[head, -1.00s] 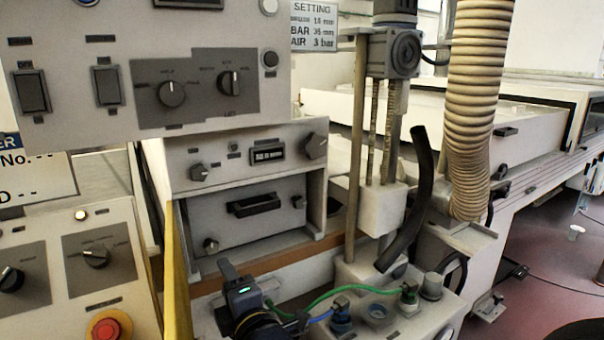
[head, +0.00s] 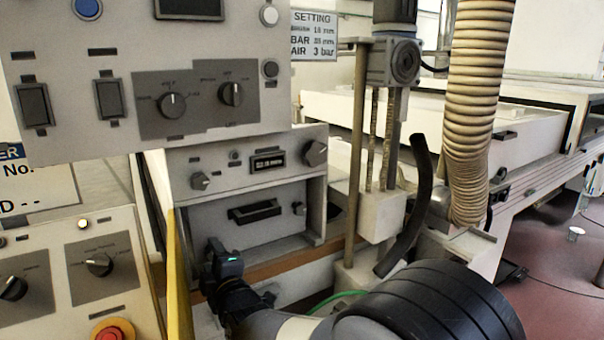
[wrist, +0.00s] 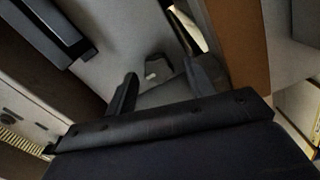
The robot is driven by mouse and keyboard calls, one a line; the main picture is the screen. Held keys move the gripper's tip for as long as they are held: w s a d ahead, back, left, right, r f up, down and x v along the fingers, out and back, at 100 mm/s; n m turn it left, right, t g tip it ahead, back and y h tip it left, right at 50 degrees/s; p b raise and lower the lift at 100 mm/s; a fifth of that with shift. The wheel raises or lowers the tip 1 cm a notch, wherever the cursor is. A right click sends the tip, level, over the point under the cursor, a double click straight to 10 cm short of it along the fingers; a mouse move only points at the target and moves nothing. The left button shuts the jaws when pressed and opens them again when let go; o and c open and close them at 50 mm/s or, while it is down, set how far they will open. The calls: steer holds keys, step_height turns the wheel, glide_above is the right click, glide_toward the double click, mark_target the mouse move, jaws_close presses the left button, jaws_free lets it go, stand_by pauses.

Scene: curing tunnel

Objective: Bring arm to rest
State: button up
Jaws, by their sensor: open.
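My gripper (wrist: 165,90) shows in the wrist view with its two dark fingers apart and nothing between them. A small dark knob with a light mark (wrist: 155,68) lies beyond the fingertips. In the head view my arm reaches in from the bottom, and its dark end is at the lower middle, in front of the drawer-fronted unit (head: 255,240). The fingertips cannot be made out there. The unit's dark handle (head: 254,211) is above and right of the arm's end; a dark handle also shows at the upper left of the wrist view (wrist: 60,32).
A control panel (head: 230,125) overhangs at upper left. An emergency stop button (head: 113,332) is at the bottom left, beside a yellow post (head: 178,275). A ribbed hose (head: 476,90) and a black tube (head: 412,205) stand to the right. A green cable (head: 335,300) runs behind my arm.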

steer(key=m+p, duration=1)
steer(key=p, duration=0.1)
steer(key=m+p, duration=0.4)
steer(key=p, duration=0.1)
steer(key=shift+d+r+m+p, duration=0.2)
steer(key=shift+r+m+p, duration=0.05)
steer(key=shift+m+p, duration=0.15)
steer(key=shift+w, duration=0.1)
stand_by(0.3)
steer(key=shift+d, duration=0.1)
